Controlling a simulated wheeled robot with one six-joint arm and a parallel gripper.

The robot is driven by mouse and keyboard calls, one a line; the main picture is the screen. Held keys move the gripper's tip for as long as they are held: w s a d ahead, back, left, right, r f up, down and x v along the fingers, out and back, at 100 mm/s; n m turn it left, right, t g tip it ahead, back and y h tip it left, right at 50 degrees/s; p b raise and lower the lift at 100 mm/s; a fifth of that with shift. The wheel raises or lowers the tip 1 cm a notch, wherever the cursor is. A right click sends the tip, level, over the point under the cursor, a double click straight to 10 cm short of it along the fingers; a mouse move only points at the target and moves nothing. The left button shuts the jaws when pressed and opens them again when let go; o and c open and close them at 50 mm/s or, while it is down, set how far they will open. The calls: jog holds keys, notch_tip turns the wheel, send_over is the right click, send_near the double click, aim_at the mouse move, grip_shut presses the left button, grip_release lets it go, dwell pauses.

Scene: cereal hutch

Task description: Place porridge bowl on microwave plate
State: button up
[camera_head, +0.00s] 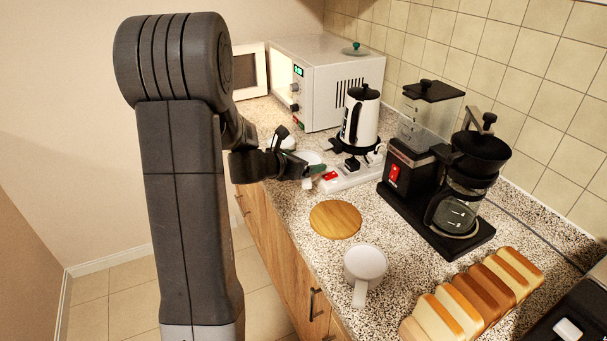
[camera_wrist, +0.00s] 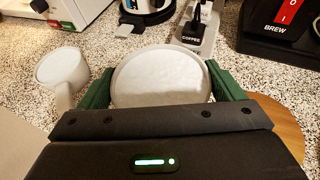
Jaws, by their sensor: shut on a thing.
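My gripper (camera_wrist: 161,84) has green fingers on both sides of a round white bowl (camera_wrist: 160,80) and is shut on it. Pale porridge fills the bowl nearly to the rim, and it looks about level. In the head view my gripper (camera_head: 314,169) is over the counter's front part, left of the power strip, with the bowl (camera_head: 308,157) partly hidden by my arm. The white microwave (camera_head: 326,85) stands at the back with its door (camera_head: 250,72) swung open to the left. Its plate is not visible in either view.
A white cup (camera_wrist: 63,68) stands left of the bowl. A kettle (camera_head: 361,117), a power strip (camera_head: 351,177) and a coffee maker (camera_head: 440,165) line the right side. A wooden board (camera_head: 335,219), a mug (camera_head: 365,265) and bread slices (camera_head: 475,295) are nearer.

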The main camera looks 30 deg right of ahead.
notch_tip(320, 180, up, 3)
jog(key=shift+r, duration=0.15)
jog(key=w+a+f+n+t+y, duration=0.3)
jog(key=w+a, duration=0.1)
jog(key=a, duration=0.9)
jog(key=w+a+f+n+t+y, duration=0.2)
jog(key=w+a+n+t+y, duration=0.1)
jog(key=a, duration=1.1)
jog(key=w+a+f+n+t+y, duration=0.3)
jog(key=w+a+n, duration=0.2)
jog(key=a, duration=0.9)
jog(key=shift+w+f, duration=0.35)
jog(key=shift+w, duration=0.05)
jog(key=shift+d, duration=0.1)
